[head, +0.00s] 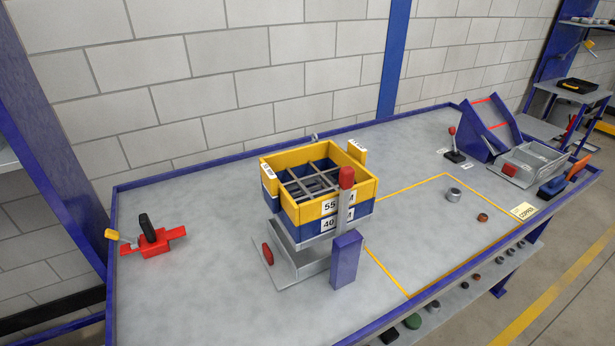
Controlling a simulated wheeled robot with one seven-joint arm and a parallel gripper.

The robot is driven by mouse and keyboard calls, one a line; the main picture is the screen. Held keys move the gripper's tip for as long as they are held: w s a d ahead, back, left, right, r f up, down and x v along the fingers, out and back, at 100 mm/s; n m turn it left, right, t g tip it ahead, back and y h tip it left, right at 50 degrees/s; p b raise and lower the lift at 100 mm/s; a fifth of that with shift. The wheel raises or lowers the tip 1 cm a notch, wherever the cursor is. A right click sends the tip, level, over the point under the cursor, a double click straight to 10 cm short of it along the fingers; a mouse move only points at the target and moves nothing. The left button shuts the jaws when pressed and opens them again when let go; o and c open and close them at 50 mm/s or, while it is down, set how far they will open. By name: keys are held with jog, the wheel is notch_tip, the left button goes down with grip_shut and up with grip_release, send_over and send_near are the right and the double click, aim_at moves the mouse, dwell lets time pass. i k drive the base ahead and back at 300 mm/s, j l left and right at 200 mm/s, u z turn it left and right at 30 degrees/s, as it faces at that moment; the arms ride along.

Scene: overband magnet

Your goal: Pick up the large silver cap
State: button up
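A large silver cap (453,194) stands on the grey table top, inside the yellow outlined area on the right half. It is a short, round, grey metal piece with a darker top. A smaller copper-brown piece (482,217) lies just to its right and nearer the front edge, apart from it. Nothing covers the cap. My gripper is not in this view.
A stacked yellow and blue box (320,207) on a grey stand fills the table's middle, with a blue post (345,258) before it. A red clamp (155,238) is at left. A blue chute (490,128) and metal tray (530,163) stand right. Blue rims edge the table.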

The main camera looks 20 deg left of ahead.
aim_at(454, 194)
jog(key=i+l+u, duration=0.15)
jog(key=l, duration=0.3)
jog(key=i+l+u, duration=0.2)
jog(key=l, duration=0.3)
jog(key=l+u, duration=0.15)
jog(key=l, duration=0.35)
jog(key=i+l+u, duration=0.15)
jog(key=l, duration=0.35)
jog(key=i+l+u, duration=0.5)
jog(key=i+l, duration=0.1)
jog(key=i, duration=0.1)
